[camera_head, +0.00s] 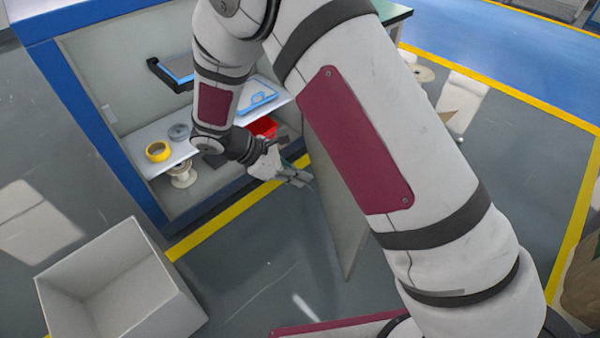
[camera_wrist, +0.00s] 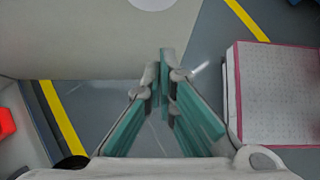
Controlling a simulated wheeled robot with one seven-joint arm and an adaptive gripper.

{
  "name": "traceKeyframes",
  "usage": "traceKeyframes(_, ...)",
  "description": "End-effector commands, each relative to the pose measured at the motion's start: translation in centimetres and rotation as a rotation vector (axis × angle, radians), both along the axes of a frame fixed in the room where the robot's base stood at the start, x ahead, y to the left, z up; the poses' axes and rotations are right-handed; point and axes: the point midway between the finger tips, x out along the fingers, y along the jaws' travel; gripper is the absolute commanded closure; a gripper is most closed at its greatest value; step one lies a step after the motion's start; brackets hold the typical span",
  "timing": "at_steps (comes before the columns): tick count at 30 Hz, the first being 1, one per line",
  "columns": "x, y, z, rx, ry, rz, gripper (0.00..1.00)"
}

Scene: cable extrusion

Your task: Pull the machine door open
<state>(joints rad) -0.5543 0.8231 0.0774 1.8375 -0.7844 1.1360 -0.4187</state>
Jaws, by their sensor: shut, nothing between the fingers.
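The machine door (camera_head: 338,215) is a flat grey panel, standing swung out from the front of the blue-framed cabinet (camera_head: 85,110). My upper arm hides much of the door in the head view. The door fills the upper left of the wrist view (camera_wrist: 75,40). The cabinet's interior and shelf are exposed on the left. My gripper (camera_head: 301,180) is beside the door's near-left edge, on the side of the cabinet opening. In the wrist view its green-padded fingers (camera_wrist: 164,72) are together and empty, close to the door's edge. I cannot tell if they touch it.
A spool (camera_head: 181,175) sits below. An open white box (camera_head: 120,285) stands on the floor at lower left. Floor between box and door is clear.

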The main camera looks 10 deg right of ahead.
Motion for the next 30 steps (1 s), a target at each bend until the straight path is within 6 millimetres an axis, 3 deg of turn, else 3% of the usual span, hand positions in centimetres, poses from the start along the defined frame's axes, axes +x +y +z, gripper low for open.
traceKeyframes(10, 0.1, -5.0, -4.9, -0.001, 0.003, -0.003, 1.0)
traceKeyframes(18, 0.4, -8.2, -4.7, 0.001, -0.001, -0.003, 1.0)
traceKeyframes(30, 0.4, -8.7, -4.7, 0.001, -0.001, -0.001, 1.0)
